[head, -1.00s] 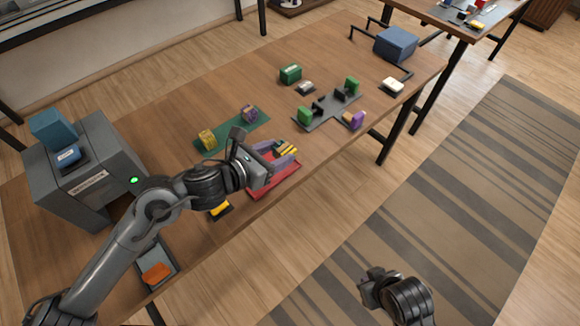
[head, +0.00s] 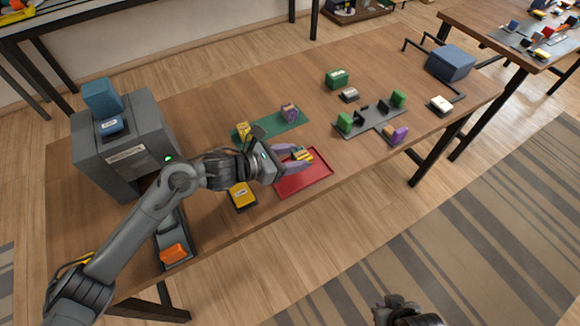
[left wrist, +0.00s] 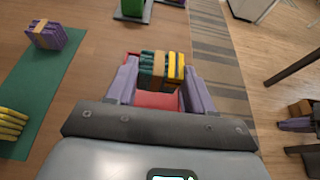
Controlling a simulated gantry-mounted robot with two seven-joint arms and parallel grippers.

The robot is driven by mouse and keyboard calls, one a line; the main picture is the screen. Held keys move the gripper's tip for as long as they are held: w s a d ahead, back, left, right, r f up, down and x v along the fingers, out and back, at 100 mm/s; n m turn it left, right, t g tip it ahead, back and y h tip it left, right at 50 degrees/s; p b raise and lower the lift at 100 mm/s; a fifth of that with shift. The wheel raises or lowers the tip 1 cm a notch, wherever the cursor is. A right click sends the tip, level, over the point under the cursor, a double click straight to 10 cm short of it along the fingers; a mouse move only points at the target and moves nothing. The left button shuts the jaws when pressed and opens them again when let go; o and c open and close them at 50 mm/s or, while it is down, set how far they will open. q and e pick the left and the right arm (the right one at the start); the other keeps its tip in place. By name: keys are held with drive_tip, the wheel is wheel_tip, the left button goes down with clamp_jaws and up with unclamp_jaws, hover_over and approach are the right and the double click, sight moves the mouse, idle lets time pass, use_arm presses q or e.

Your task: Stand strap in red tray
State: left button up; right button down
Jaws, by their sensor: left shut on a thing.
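The strap (head: 304,155) is a small folded bundle of green and yellow bands; it also shows in the left wrist view (left wrist: 160,68). My left gripper (head: 296,157) is shut on it, with a purple finger on each side. In the head view the strap appears over the back part of the red tray (head: 312,178). Red tray surface shows below the strap in the left wrist view (left wrist: 157,100). I cannot tell whether the strap touches the tray. My right gripper (head: 392,304) is low at the bottom edge, away from the table; its jaws are unclear.
A green mat (head: 270,125) behind the tray holds a yellow bundle (head: 243,131) and a purple bundle (head: 289,112). A yellow block (head: 241,194) lies left of the tray. A grey fixture (head: 368,121) with green blocks stands right. A grey machine (head: 125,145) stands left.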

use_arm(q)
drive_tip(key=shift+w+a+f, duration=0.15)
drive_tip(key=shift+a+f, duration=0.1)
drive_tip(key=shift+f+b, duration=0.55)
drive_tip(key=shift+f, duration=1.35)
drive_tip(key=shift+f, duration=0.15)
drive_tip(key=o, duration=1.1)
drive_tip(key=shift+o, duration=0.2)
